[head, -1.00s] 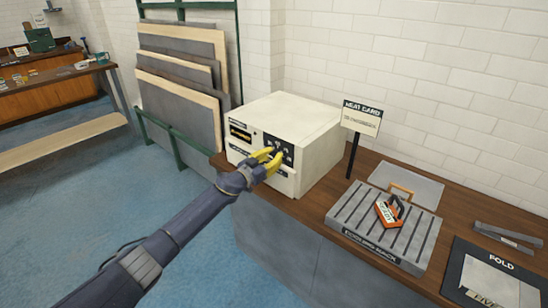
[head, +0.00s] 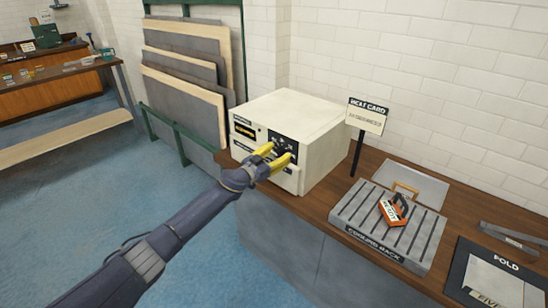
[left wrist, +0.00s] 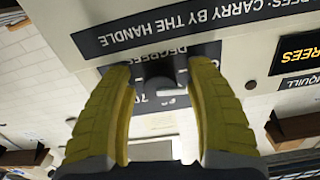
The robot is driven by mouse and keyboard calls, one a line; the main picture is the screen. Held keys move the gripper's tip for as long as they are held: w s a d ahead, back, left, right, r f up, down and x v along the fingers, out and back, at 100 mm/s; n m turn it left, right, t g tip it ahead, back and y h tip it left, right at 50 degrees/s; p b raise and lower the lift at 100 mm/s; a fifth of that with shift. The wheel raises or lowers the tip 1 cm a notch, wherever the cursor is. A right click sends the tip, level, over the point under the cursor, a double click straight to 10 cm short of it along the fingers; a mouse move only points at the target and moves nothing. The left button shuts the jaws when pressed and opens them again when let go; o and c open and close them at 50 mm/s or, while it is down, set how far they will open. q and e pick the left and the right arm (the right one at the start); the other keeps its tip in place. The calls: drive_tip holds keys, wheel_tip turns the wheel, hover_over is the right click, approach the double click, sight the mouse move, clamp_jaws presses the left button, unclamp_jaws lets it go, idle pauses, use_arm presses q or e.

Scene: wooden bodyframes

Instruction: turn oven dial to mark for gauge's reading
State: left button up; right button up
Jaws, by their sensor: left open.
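The cream oven (head: 325,140) stands on the counter with a black dial panel (head: 289,141) on its front. My left gripper (head: 277,153) is in front of this panel, its yellow fingers open. In the left wrist view, turned upside down, the dark dial (left wrist: 158,72) sits between the spread fingertips (left wrist: 162,78), with a gap visible on each side. A pale bar shows on the dial's near side; the fingers hide part of the dial's markings. An amber display (left wrist: 298,52) is beside the panel, its reading cut off. My right gripper is not in view.
A heat card sign (head: 366,117) on a black post stands right of the oven; its text is too small to read. A slotted cooling rack (head: 375,236) holds an orange-handled item (head: 393,211). Slabs lean in a green rack (head: 190,136) at left.

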use_arm(q)
drive_tip(key=v, duration=1.2)
wheel_tip(320, 180, up, 15)
drive_tip(key=s+a+f+g+y, duration=0.2)
drive_tip(key=s+f+g+y, duration=0.1)
drive_tip(key=f, duration=0.5)
drive_tip(key=x, duration=1.6)
drive_tip(key=shift+f, duration=0.45)
clamp_jaws()
